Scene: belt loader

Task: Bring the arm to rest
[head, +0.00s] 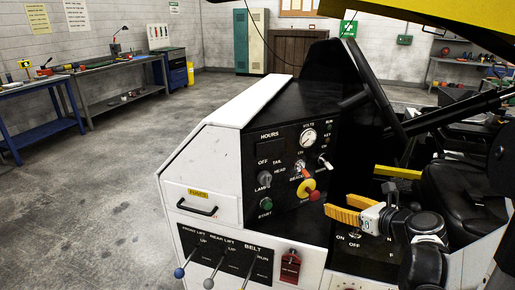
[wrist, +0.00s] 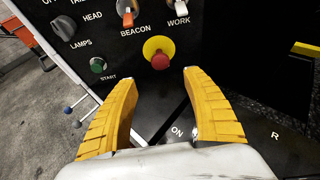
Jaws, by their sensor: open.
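My gripper (head: 338,204) is at the right of the head view, with its orange fingers pointing left toward the loader's black control panel (head: 318,145). In the wrist view my gripper (wrist: 160,78) has its two fingers spread wide, with nothing between them. The red stop button (wrist: 160,62) on its yellow disc shows just past the fingertips, apart from them. It also shows in the head view (head: 313,195). A green start button (wrist: 98,65) is left of the fingers.
Front lift, rear lift and belt levers (head: 214,272) stand at the console's lower front, beside a red switch guard (head: 290,267). A steering wheel (head: 380,85) and black seat (head: 462,190) are close to my arm. Workbenches (head: 120,75) line the left wall; the floor there is clear.

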